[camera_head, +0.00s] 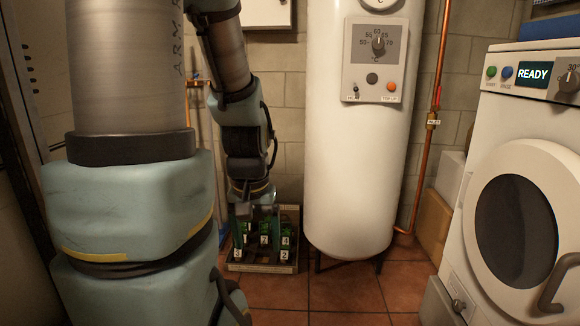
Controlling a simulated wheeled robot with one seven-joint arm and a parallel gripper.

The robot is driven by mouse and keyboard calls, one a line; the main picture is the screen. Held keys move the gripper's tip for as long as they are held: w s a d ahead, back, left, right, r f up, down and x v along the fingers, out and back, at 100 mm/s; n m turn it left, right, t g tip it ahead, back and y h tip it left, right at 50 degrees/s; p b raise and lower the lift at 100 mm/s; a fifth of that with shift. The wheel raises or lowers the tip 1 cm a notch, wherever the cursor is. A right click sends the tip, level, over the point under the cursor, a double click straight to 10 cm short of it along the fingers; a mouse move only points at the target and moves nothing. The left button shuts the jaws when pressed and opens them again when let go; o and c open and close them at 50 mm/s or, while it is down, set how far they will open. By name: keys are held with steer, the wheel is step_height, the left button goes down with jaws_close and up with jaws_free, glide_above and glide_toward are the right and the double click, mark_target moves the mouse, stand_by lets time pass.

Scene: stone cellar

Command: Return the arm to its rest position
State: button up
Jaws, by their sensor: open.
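My arm comes down from the top left of the head view and bends toward the floor. My gripper (257,226) is at its lower end, pointing down, with its fingers apart over a shallow tray (262,267) on the floor. Green pieces with white number tags (264,240) stand in the tray, between and around the fingers. I see no piece clearly gripped. Whether the fingers touch any of them cannot be told, as they are small and partly hidden by my gripper.
A white boiler (352,150) with a dial panel stands on legs right of my gripper. A copper pipe (431,120) runs beside it. A washing machine (525,190) reading READY fills the right. A box (434,226) stands between. The tiled floor (340,287) in front is clear.

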step_height(320, 180, up, 24)
steer(key=p, duration=2.2)
steer(key=shift+c, duration=0.2)
